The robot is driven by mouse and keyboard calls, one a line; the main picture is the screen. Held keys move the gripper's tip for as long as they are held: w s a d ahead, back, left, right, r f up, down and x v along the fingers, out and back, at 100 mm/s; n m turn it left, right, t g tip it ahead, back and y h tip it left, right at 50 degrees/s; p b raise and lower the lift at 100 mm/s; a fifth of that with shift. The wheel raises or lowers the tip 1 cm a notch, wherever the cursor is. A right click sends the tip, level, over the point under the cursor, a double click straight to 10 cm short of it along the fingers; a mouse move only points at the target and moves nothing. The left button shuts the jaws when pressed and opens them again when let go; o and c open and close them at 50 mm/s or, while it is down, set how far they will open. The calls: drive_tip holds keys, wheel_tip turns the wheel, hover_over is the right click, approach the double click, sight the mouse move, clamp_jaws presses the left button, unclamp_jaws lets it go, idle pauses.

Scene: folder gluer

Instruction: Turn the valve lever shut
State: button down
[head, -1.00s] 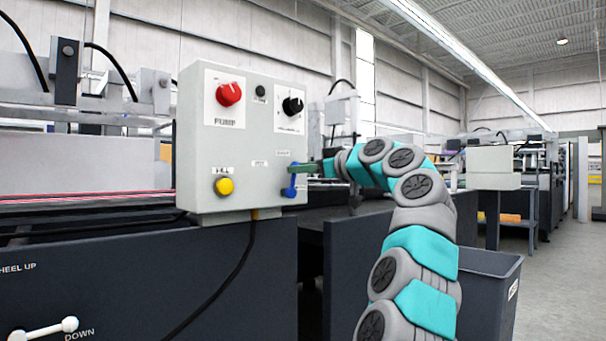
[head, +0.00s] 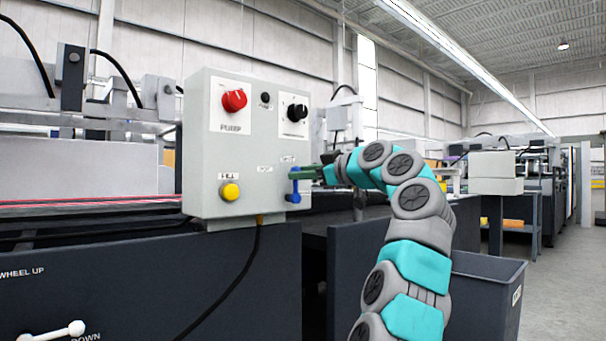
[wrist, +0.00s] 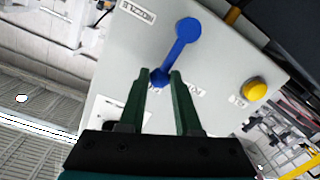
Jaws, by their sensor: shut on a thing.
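The blue valve lever (head: 295,186) is on the front of the pale grey control box (head: 205,170), near its lower right corner. In the head view it stands about upright, with its round hub at the bottom. My gripper (head: 305,173) reaches in from the right and is shut on the lever's upper end. In the wrist view the blue lever (wrist: 175,50) runs from its round hub down to the tip between the green fingers of my gripper (wrist: 162,76). The fingers partly hide the tip. The small labels around the lever are too blurred to read surely.
The box also carries a red knob (head: 234,100), a black knob (head: 297,112) and a yellow button (head: 230,191), left of the lever. A black cable (head: 235,275) hangs below the box. A dark grey bin (head: 487,295) stands at the right, with open floor beyond.

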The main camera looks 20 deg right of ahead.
drive_tip(key=c, duration=0.6)
unclamp_jaws()
drive_tip(key=v, duration=0.7)
drive_tip(key=shift+s+b, duration=0.4)
drive_tip(key=shift+b, duration=0.05)
